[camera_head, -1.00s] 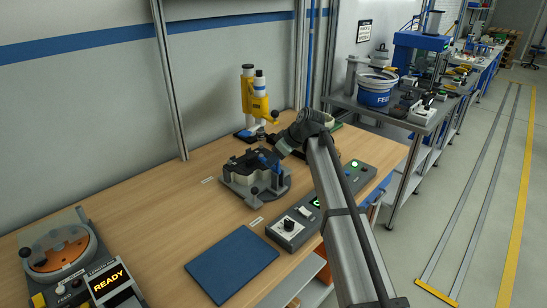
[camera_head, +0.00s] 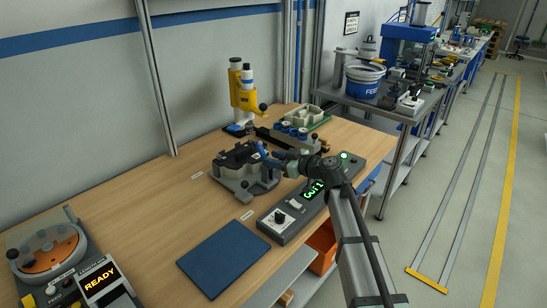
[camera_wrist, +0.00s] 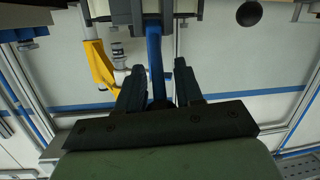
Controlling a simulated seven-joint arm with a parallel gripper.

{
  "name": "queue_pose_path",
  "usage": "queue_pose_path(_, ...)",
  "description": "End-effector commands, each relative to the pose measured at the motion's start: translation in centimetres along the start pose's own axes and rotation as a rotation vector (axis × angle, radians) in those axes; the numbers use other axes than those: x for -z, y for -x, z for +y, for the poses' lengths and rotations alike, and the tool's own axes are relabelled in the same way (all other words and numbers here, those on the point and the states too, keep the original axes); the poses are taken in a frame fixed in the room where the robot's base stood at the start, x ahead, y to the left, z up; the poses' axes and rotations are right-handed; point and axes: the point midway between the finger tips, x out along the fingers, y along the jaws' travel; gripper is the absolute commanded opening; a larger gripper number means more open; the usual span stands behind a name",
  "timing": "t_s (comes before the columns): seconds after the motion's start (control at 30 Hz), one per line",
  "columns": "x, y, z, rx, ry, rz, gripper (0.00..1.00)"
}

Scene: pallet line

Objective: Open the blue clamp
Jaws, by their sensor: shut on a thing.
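The blue clamp (camera_head: 264,152) is on the right side of a grey fixture (camera_head: 240,188) that holds a black part (camera_head: 238,155) on the wooden bench. In the wrist view the clamp's blue handle (camera_wrist: 154,55) runs down between the two dark fingers of my gripper (camera_wrist: 161,82). My gripper is shut on this handle. In the head view my gripper (camera_head: 277,158) reaches the clamp from the right, and its fingertips are small and partly hidden. The handle's lower end is hidden behind the gripper body in the wrist view.
A yellow press (camera_head: 244,92) stands behind the fixture. A rack with blue pieces (camera_head: 290,130) is behind my gripper. A control box (camera_head: 285,216) with a green display lies in front. A blue mat (camera_head: 224,257) lies at the front, with bare bench to its left.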

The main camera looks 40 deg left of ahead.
Motion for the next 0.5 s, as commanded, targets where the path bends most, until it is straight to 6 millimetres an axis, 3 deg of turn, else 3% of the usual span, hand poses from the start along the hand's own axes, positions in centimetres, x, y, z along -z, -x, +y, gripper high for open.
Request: queue_pose_path(0.5,-0.34,0.25,-0.01,-0.011,0.008,0.058,0.00)
